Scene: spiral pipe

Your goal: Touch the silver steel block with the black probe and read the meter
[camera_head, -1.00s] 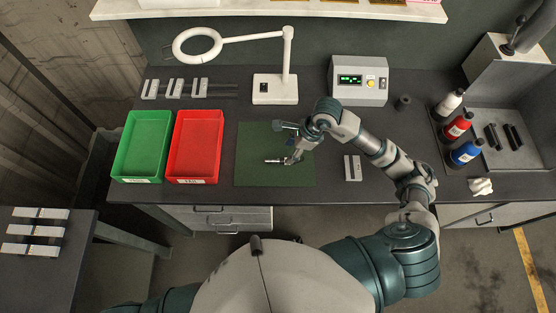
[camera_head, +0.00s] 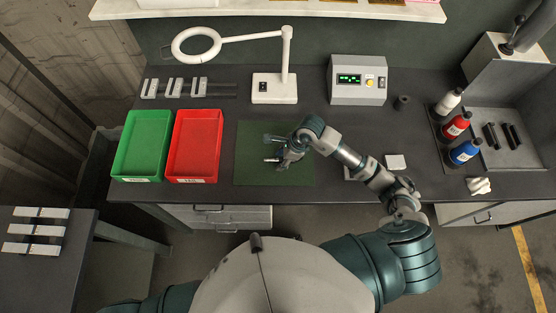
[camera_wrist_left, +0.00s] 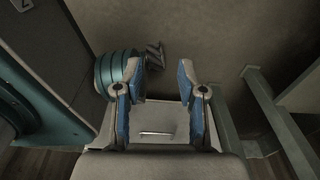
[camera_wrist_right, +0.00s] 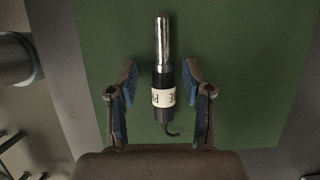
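The black probe (camera_wrist_right: 163,85), with a silver tip and a white label, lies on the green mat (camera_head: 249,140). My right gripper (camera_wrist_right: 160,92) is open above it, fingers apart on either side of its body; whether they touch it I cannot tell. In the head view the probe tip (camera_head: 271,160) shows beside the gripper (camera_head: 279,149). The meter (camera_head: 357,82) with a green display stands at the back; its digits are too small to read. A silver block (camera_head: 348,174) right of the mat is mostly hidden by my right arm. My left gripper (camera_wrist_left: 161,85) is open and empty.
Green (camera_head: 141,147) and red (camera_head: 194,147) trays stand left of the mat. A magnifier lamp (camera_head: 275,89) stands behind it. More silver blocks sit on a rack (camera_head: 174,88) and a left side table (camera_head: 38,232). Bottles (camera_head: 457,125) stand at right.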

